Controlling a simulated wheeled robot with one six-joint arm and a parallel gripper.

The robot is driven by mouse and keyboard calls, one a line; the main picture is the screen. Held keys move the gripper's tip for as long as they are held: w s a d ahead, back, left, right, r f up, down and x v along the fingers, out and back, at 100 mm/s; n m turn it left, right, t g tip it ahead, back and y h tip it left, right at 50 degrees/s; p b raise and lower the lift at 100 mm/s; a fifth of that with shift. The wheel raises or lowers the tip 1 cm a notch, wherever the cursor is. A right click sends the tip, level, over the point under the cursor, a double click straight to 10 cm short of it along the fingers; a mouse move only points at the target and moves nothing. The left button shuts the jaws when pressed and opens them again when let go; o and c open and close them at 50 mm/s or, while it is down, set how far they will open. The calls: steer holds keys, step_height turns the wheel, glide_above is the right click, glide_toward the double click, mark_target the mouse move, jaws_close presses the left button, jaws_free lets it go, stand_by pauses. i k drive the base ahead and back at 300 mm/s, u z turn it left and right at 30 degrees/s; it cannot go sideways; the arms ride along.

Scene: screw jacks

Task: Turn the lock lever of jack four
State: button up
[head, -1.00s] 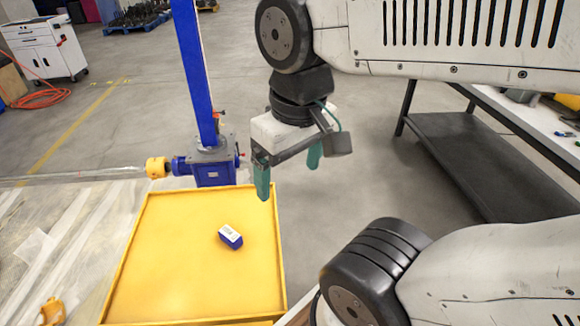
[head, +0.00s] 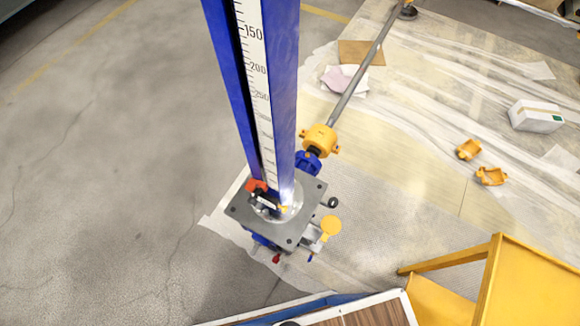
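A screw jack (head: 280,228) stands left of the middle in the head view. Its tall blue column (head: 283,90) carries a white scale (head: 258,85) and rises out of the top of the picture. A grey square plate (head: 304,211) surrounds the column's foot. A red part (head: 256,186) sits against the column just above the plate. A yellow round part (head: 331,225), a black knob (head: 333,202) and a small red knob (head: 276,259) show at its right and front. I cannot tell which is the lock lever, and no jack number is readable. My gripper is out of view.
A yellow coupling (head: 320,140) joins the jack to a grey shaft (head: 365,75) running up right. Yellow coupling pieces (head: 490,176) and a white box (head: 536,116) lie on sheeting at right. A yellow frame (head: 490,280) stands at lower right. The left floor is clear.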

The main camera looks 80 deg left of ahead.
mark_target(276, 259)
steer(key=u, duration=0.1)
steer(key=k, duration=1)
steer(key=u, duration=1.45)
steer(key=k, duration=0.6)
steer(key=u, duration=0.5)
